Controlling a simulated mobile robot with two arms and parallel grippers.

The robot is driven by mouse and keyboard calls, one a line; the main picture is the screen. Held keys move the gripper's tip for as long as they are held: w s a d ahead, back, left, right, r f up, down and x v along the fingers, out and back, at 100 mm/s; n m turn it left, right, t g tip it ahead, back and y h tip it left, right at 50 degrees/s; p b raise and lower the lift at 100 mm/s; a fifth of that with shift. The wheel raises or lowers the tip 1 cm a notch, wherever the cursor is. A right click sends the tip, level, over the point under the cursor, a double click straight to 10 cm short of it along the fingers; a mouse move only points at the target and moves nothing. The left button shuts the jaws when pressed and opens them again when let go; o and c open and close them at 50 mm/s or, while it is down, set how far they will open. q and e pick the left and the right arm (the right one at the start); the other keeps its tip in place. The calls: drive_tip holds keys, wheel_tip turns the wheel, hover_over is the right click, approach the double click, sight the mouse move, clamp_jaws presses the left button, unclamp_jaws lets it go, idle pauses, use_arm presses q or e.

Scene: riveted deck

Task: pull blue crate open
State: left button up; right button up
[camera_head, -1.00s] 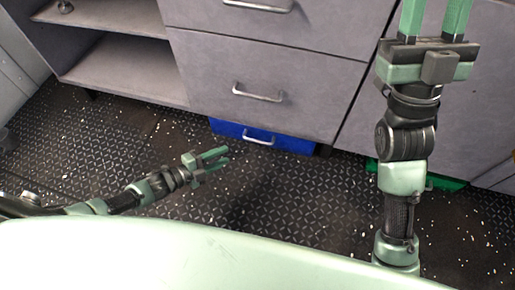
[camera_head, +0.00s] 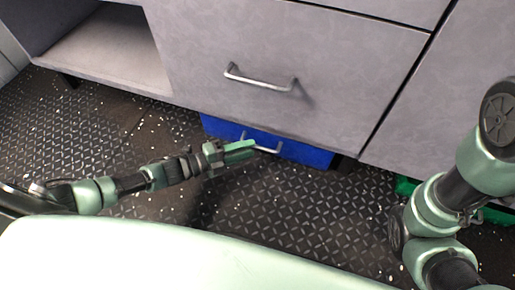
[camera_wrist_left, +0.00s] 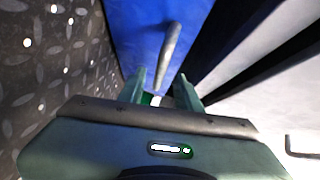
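The blue crate (camera_head: 308,154) sits low under the grey drawer unit, its front showing below the cabinet. Its silvery bar handle (camera_head: 268,150) is partly hidden behind my left gripper (camera_head: 246,150). In the left wrist view, the blue front (camera_wrist_left: 150,35) fills the upper middle, and the handle (camera_wrist_left: 170,50) runs down toward the gap between the fingertips (camera_wrist_left: 162,88). The fingers are apart, and I see no clear contact with the handle. My right arm is at the right edge in the head view; its gripper is out of frame.
A grey drawer with a metal handle (camera_head: 260,82) is above the crate. An open shelf (camera_head: 100,55) is to the left. A green crate (camera_head: 404,187) shows low at the right, partly behind my right arm. The patterned dark floor (camera_head: 300,205) in front is clear.

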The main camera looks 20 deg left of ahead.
sight(257, 147)
use_arm(q)
drive_tip(key=b+x, duration=0.1)
drive_tip(key=x, duration=0.3)
drive_tip(key=shift+f+b, duration=0.1)
drive_tip(key=shift+b, duration=0.2)
clamp_jaws()
idle(1.1)
